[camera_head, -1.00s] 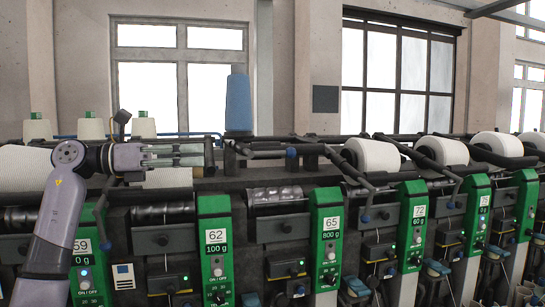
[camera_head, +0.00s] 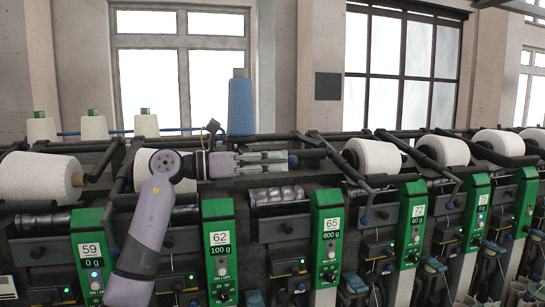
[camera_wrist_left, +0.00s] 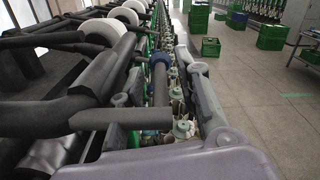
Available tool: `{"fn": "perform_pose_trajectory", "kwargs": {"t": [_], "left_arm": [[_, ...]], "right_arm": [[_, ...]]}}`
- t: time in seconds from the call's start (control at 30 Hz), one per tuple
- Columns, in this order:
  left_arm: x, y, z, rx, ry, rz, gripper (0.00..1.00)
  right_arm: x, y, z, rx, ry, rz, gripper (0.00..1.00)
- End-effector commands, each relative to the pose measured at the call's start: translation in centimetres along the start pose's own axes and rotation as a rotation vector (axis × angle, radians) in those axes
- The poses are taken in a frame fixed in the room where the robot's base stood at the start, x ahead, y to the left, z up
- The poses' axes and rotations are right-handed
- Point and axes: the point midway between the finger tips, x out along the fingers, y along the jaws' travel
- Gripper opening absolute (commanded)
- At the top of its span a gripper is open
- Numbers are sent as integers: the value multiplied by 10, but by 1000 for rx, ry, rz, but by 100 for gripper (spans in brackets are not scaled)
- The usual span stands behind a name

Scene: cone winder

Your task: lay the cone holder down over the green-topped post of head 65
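I cannot make out a green top on a post at head 65. My right gripper is out of view.
Small green-topped cones (camera_head: 94,127) stand at the back left. Green crates (camera_wrist_left: 211,47) stand on the floor right of the aisle.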

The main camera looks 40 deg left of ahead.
Motion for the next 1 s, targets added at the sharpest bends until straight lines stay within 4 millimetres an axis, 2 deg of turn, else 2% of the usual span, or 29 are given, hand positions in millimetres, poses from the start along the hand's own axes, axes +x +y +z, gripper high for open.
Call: {"fn": "perform_pose_trajectory", "kwargs": {"t": [0.27,0.73,1.0], "left_arm": [[2,0,0,0,0,0,31],[1,0,0,0,0,0,0],[1,0,0,0,0,0,0]], "right_arm": [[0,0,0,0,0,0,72],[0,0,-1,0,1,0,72],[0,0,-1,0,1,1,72]]}}
